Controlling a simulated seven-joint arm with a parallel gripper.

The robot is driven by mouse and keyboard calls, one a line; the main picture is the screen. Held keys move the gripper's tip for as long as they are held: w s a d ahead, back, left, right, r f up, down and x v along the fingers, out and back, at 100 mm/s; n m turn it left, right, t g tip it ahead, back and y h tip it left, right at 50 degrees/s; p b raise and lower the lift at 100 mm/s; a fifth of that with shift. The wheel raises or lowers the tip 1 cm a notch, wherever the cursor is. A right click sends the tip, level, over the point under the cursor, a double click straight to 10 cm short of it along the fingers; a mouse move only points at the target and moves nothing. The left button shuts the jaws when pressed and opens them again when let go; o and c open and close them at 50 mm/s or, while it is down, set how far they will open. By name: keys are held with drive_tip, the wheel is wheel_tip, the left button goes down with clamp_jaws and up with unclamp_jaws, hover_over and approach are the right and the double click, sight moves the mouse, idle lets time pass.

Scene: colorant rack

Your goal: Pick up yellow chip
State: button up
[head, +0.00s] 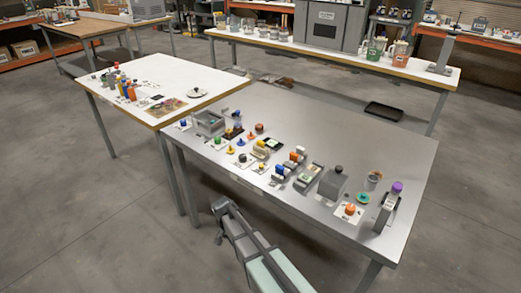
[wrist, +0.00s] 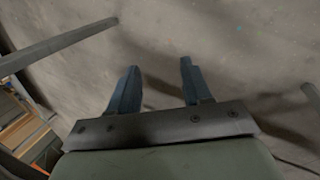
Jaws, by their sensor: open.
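Small yellow pieces stand among the items on the grey metal table: one with a pointed top (head: 231,149) left of the middle, and another (head: 262,165) on a white card nearer the front edge. They are too small to tell which is the yellow chip. My gripper (wrist: 158,68) is open and empty in the wrist view, its two dark blue fingers apart over bare floor. In the head view my arm comes up from the bottom, in front of the table's near edge, away from the yellow pieces. No yellow piece shows in the wrist view.
The grey table (head: 300,222) holds a crowded row of coloured caps, a grey bin (head: 209,123), a grey block (head: 333,184) and a purple-topped stand (head: 386,207). Its back right is clear. A white table (head: 187,72) adjoins at left. A table leg (wrist: 60,47) crosses the wrist view.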

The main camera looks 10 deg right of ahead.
drive_tip(key=w+a+r+m+t, duration=0.1)
drive_tip(key=w+a+r+m, duration=0.1)
drive_tip(key=w+a+r, duration=0.45)
drive_tip(key=w+a+r+m+t, duration=0.15)
drive_tip(key=w+a+r, duration=0.25)
drive_tip(key=r, duration=0.6)
drive_tip(key=w+a+r+m, duration=0.2)
drive_tip(key=w+a+r, duration=0.3)
drive_tip(key=r, duration=0.3)
drive_tip(key=w+d+r+m+y, duration=0.1)
drive_tip(key=w+d+r+m, duration=0.5)
drive_tip(key=d, duration=0.3)
drive_tip(key=w+d+r+m+y, duration=0.1)
drive_tip(key=w+d+r+m, duration=0.35)
drive_tip(key=d+r, duration=0.35)
drive_tip(key=w+d+r+m+y, duration=0.1)
drive_tip(key=w+d+r+m, duration=0.4)
drive_tip(key=d, duration=0.6)
drive_tip(key=m, duration=0.1)
approach(261, 147)
drive_tip(key=shift+w+d, duration=0.3)
drive_tip(key=shift+w, duration=0.35)
drive_tip(key=shift+s+a+f, duration=0.1)
drive_tip(key=shift+s+f, duration=0.05)
drive_tip(key=shift+f, duration=1.2)
drive_tip(key=shift+s+a+f, duration=0.1)
drive_tip(key=shift+f, duration=1.25)
drive_tip(key=shift+c, duration=0.5)
